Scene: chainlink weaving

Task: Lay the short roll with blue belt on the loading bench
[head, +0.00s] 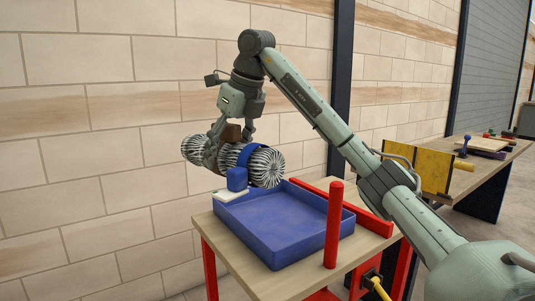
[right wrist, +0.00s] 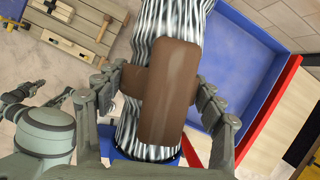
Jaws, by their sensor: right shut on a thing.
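My right gripper (head: 230,130) is shut on the brown grip (right wrist: 168,90) of a short roll of grey-and-white wire mesh (head: 266,166). The roll lies level, held up over the back left edge of a red-legged bench (head: 283,285). A blue belt (head: 246,154) circles it near its right end; blue also shows near the roll's lower end in the right wrist view (right wrist: 128,166). My left gripper is outside the head view; finger-like parts (right wrist: 22,92) in the right wrist view may be it, their opening unclear.
An empty blue tray (head: 285,225) fills much of the bench top. A red post (head: 334,225) and red rail (head: 355,208) stand to its right. A blue block (head: 237,179) and white piece (head: 229,194) are below the roll. Another bench with a yellow panel (head: 418,171) is farther right.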

